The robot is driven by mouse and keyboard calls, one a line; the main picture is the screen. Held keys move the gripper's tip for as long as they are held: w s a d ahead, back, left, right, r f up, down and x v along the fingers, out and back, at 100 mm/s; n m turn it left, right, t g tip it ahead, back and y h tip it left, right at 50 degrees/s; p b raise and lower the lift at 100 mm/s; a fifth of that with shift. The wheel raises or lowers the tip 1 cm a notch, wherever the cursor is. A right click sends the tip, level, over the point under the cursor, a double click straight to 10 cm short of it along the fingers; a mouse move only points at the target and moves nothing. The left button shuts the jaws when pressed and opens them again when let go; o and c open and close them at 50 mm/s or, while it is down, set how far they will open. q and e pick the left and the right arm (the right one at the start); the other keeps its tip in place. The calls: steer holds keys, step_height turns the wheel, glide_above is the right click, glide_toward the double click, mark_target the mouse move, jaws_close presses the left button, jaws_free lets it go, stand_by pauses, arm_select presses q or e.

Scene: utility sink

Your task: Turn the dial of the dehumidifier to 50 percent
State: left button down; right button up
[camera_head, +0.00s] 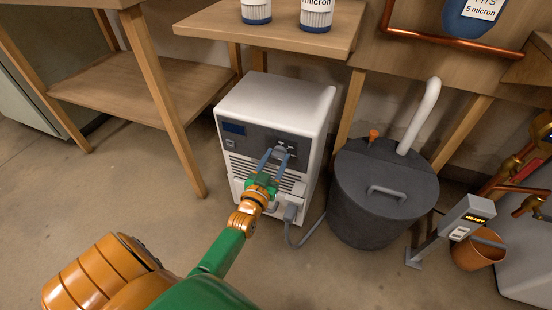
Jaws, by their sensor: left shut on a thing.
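The dehumidifier (312,106) is a white box with a dark front panel, standing on the floor under the wooden tables. Its panel has a small dark blue display (234,128) at the left and a dial area (287,143) at the right. My left gripper (276,156) reaches to the panel from the front, its two blue-grey fingers at the dial area. It is shut on the dial, which is largely hidden between the fingertips. I cannot read the dial's setting. My right gripper is not in view.
A dark lidded tank (385,190) with a white pipe stands close to the right. A post with a lit "READY" display (473,220) and a copper-coloured bucket (480,250) are farther right. Wooden table legs (178,125) stand at the left.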

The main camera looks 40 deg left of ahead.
arm_select(q)
steer(key=shift+n+p, duration=0.3)
steer(key=shift+n, duration=0.9)
steer(key=n, duration=0.2)
steer(key=shift+a+n, duration=0.1)
steer(key=shift+n, duration=0.2)
steer(key=shift+s+f+n, duration=0.1)
steer(key=shift+f+n, duration=0.05)
steer(key=shift+n, duration=1.65)
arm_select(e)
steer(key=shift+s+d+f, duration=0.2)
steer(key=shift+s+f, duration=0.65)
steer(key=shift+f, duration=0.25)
arm_select(q)
steer(key=shift+c, duration=1.4)
jaws_free()
steer(key=shift+a+n, duration=0.1)
steer(key=shift+n, duration=0.2)
steer(key=shift+p, duration=0.3)
steer(key=shift+s, duration=0.4)
steer(key=p+v, duration=0.2)
steer(key=v, duration=0.4)
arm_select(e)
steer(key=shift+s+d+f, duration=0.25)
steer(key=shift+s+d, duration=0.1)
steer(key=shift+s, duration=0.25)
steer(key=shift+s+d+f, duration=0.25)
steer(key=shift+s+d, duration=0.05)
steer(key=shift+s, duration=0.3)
